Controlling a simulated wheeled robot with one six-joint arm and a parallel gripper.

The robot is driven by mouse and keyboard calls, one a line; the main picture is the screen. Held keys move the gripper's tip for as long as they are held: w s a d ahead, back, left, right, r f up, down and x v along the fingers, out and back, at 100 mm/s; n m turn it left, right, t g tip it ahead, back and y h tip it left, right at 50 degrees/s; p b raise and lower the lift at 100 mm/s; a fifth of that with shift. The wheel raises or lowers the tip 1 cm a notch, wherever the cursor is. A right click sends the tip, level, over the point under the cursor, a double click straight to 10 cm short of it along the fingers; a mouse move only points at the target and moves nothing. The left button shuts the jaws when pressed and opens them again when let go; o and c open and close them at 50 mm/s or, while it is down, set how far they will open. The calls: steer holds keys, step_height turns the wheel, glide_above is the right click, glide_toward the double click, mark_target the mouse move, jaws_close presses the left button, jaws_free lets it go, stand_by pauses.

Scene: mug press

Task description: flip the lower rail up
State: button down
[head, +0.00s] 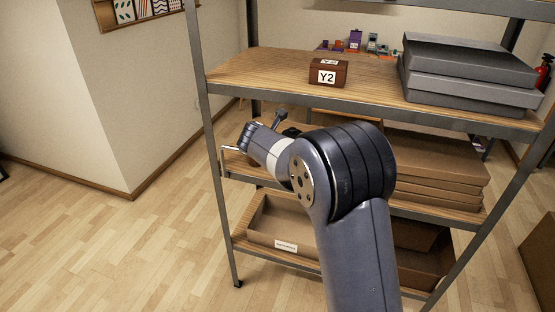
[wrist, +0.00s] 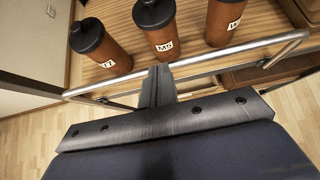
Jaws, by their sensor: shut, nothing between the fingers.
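The lower rail is a thin pale metal bar. Its left end (head: 223,162) shows at the left of the middle shelf in the head view, and my arm covers the rest. In the wrist view the rail (wrist: 230,50) runs slantwise across the picture, with a bent end at the right. My gripper (wrist: 160,72) is shut and empty, with its fingertips right at the rail near its middle. I cannot tell whether they touch it or which side of it they are on. My fingertips are hidden in the head view.
Brown bottles with black lids, one marked M5 (wrist: 163,30), stand on the shelf just behind the rail. The upper shelf (head: 260,70) holds a Y2 box (head: 327,73) and grey boxes (head: 465,75). Brown cartons (head: 435,165) lie right of my arm. Floor at the left is clear.

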steer(key=r, duration=0.3)
steer(key=shift+w+d+r, duration=0.1)
steer(key=shift+w+r, duration=0.2)
steer(key=shift+r, duration=0.05)
